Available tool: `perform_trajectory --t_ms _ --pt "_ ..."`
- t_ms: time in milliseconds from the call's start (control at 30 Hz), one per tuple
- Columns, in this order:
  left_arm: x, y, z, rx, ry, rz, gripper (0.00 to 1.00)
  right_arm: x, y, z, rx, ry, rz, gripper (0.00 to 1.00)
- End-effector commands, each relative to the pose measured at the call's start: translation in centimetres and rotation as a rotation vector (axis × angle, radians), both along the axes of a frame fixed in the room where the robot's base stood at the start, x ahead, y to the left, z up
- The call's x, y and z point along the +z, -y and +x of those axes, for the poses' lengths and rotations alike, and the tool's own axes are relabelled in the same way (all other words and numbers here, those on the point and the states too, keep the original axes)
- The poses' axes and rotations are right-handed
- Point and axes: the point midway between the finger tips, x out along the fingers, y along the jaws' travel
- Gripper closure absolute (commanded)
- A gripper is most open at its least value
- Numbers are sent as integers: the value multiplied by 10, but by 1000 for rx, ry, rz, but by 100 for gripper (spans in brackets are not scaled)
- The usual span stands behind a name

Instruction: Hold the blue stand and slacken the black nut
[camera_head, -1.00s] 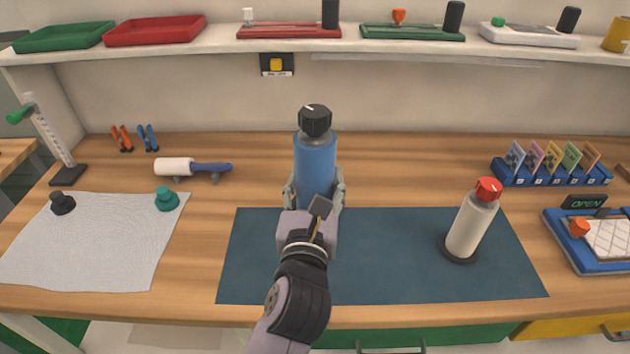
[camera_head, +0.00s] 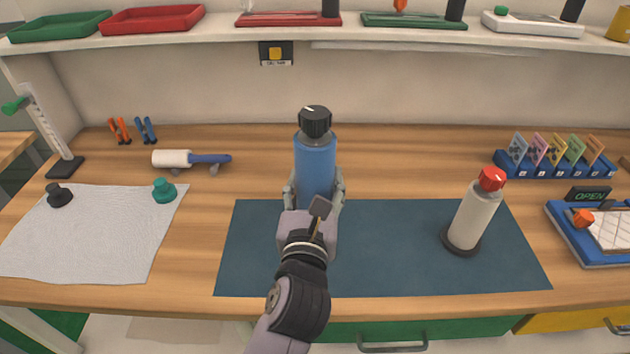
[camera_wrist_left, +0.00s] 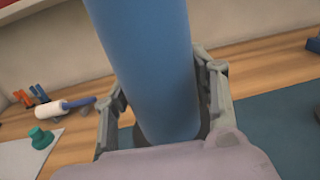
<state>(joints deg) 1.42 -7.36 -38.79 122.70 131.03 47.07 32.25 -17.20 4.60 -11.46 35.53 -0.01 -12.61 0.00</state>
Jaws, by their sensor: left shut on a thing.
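The blue stand (camera_head: 316,166) is an upright cylinder at the back edge of the dark mat, in the middle of the head view. The black nut (camera_head: 315,121), with a white mark, sits on top of it. My left gripper (camera_head: 315,190) is shut around the blue stand's lower part from the front. The left wrist view shows the blue stand (camera_wrist_left: 150,65) between the two fingers of my left gripper (camera_wrist_left: 163,100); the nut is out of that view. My right gripper is in neither view.
A white stand with a red nut (camera_head: 474,212) is on the dark mat (camera_head: 380,270) to the right. A white roller (camera_head: 190,159) lies left of the blue stand. A grey cloth (camera_head: 90,240) with two knobs is further left. A blue card rack (camera_head: 556,165) stands at the right.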

Motion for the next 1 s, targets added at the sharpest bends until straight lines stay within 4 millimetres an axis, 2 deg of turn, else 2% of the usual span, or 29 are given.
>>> perform_trajectory --t_ms 1000 --pt "-24 0 0 0 8 -2 100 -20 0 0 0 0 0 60"
